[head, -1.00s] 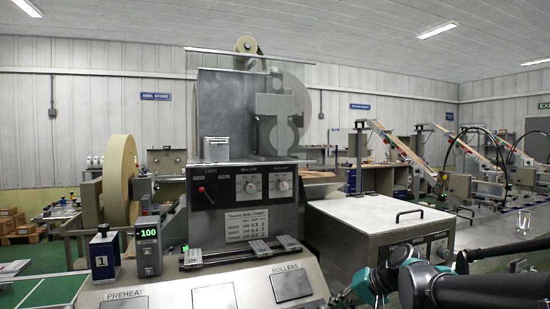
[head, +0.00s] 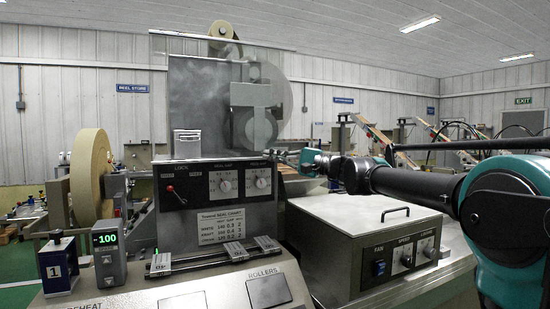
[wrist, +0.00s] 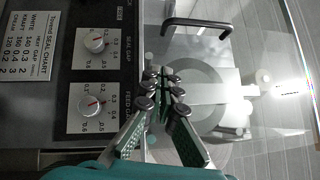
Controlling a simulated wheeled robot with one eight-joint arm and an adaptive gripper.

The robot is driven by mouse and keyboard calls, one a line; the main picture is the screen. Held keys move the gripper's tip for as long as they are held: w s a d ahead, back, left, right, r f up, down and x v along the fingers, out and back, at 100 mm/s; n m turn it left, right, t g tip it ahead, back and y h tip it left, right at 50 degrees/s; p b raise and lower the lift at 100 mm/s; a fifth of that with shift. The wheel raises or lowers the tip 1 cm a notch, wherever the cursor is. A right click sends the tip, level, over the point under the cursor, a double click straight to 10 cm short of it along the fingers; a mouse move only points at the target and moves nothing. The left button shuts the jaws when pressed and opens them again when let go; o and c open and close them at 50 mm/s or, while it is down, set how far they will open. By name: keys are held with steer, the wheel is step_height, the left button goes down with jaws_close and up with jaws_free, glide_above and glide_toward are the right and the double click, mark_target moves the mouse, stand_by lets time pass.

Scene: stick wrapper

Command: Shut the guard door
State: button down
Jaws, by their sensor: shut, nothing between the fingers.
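The guard door is a clear pane, faint against the grey wrapper head; its pale top edge (head: 170,33) shows above the machine in the head view. How far it stands open is hard to tell. A black bar handle (wrist: 197,24) shows at the top of the wrist view, apart from my fingers. My gripper (head: 287,157) is at the right end of the dial panel in the head view. In the wrist view my gripper (wrist: 161,88) is shut and empty, its fingertips close together beside the dials. Contact with the pane cannot be told.
The dial panel (head: 215,186) with its red lever is below the wrapper head. A grey cabinet (head: 340,235) with a black handle on its lid stands at the right, under my arm. A large tan reel (head: 88,175) stands at the left.

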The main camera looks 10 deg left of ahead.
mark_target(243, 150)
steer(key=x, duration=0.5)
steer(key=shift+a, duration=0.25)
steer(key=a, duration=0.1)
steer(key=s+a, duration=0.1)
steer(key=a, duration=0.1)
steer(key=shift+s+a+r, duration=0.2)
steer(key=shift+s+r, duration=0.1)
steer(key=shift+r, duration=0.05)
steer(key=shift+s+a, duration=0.15)
steer(key=shift+a, duration=0.05)
steer(key=s+a, duration=0.5)
steer(key=a, duration=0.3)
steer(key=s+a, duration=0.6)
steer(key=a, duration=0.3)
steer(key=shift+s, duration=0.3)
steer(key=shift+r, duration=0.1)
